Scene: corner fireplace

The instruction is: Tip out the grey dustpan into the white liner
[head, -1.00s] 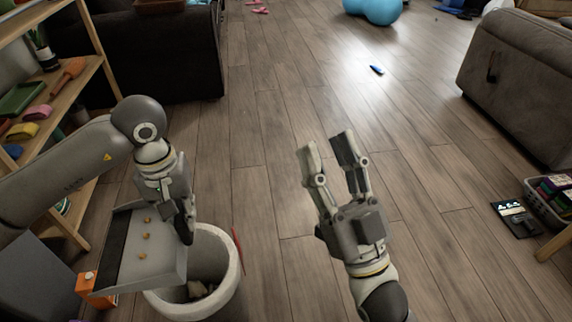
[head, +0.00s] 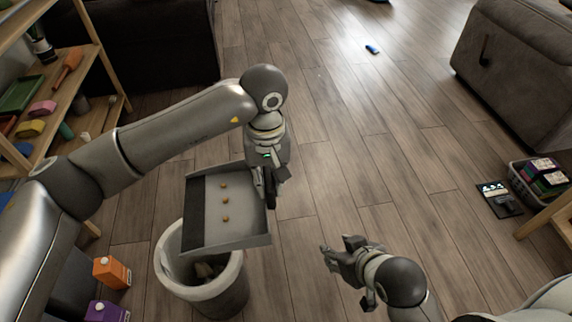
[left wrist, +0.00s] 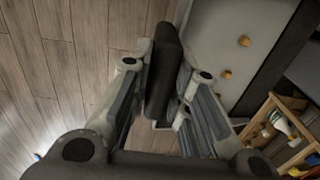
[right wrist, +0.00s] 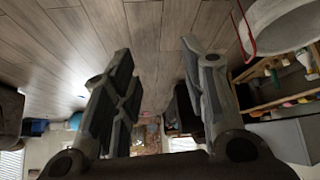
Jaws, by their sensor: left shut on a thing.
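The grey dustpan (head: 243,200) is roughly level above the round white liner (head: 222,289), covering part of its opening. Three small orange-brown bits (head: 225,202) lie on the pan; two show in the left wrist view. My left gripper (head: 269,190) is shut on the pan's dark handle (left wrist: 166,70). Some crumpled pieces (head: 205,269) show inside the liner. My right gripper (head: 338,256) is empty, right of the liner; its fingers stand apart in the right wrist view (right wrist: 158,65). The liner also shows there at top right (right wrist: 290,28).
A wooden shelf (head: 98,108) with brushes and sponges stands at left. An orange carton (head: 111,272) and a purple carton (head: 106,311) are left of the liner. A basket (head: 537,184) and a sofa (head: 515,75) are at right.

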